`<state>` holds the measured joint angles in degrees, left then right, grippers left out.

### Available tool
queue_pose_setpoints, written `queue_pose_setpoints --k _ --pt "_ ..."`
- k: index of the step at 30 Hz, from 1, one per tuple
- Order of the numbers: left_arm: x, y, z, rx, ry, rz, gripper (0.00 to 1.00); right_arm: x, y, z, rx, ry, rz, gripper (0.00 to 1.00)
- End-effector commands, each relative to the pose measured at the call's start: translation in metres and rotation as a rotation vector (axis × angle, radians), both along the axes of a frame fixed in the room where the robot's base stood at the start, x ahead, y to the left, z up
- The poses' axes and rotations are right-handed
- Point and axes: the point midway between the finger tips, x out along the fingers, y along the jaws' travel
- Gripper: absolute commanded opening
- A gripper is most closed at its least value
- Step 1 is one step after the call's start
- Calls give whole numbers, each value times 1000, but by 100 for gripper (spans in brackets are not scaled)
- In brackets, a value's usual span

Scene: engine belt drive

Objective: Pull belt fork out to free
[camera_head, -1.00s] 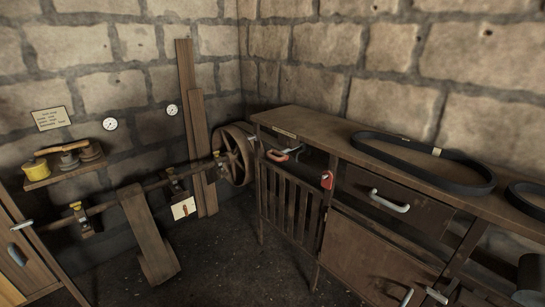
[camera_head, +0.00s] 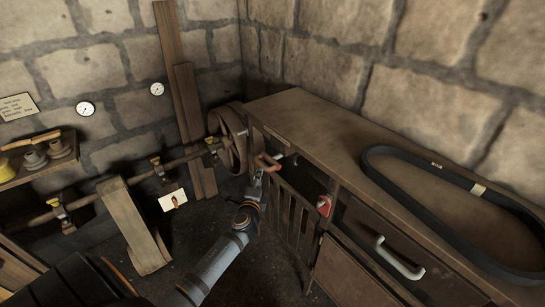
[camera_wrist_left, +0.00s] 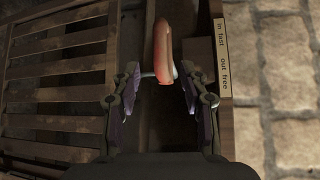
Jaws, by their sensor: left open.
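The belt fork's red handle (camera_head: 268,162) sticks out at the left end of the bench, beside the belt pulley (camera_head: 231,135). In the left wrist view the red handle (camera_wrist_left: 163,52) lies between my open fingers, on a pale metal rod, with visible gaps to each side. My left gripper (camera_head: 264,174) is right at the handle in the head view, partly overlapping it. It also shows in the left wrist view (camera_wrist_left: 160,78), open and not closed on anything. A label strip reading "in fast out free" (camera_wrist_left: 222,58) is beside the handle. My right gripper is not in view.
The wooden bench top (camera_head: 310,115) carries a black belt loop (camera_head: 445,175). A slatted front (camera_head: 292,215) is just below the handle. A second red part (camera_head: 324,205) sits on the bench front, and a drawer handle (camera_head: 400,260) protrudes. A shaft (camera_head: 110,188) runs along the wall.

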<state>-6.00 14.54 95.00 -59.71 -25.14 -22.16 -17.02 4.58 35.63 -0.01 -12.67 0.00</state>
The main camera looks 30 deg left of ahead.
Motion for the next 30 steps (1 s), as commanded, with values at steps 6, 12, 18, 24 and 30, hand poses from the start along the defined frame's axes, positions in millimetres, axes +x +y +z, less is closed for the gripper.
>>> queue_pose_setpoints --k 6,12,18,24,30 --pt "15 6 -3 -2 -1 0 44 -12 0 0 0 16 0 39" --pt "54 23 -10 -2 0 1 44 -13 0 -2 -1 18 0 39" --pt "85 36 -17 -3 1 1 44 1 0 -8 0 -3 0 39" --pt "95 41 -17 -5 2 0 44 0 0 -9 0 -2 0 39" --pt "95 41 -17 -5 2 0 44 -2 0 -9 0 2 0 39"
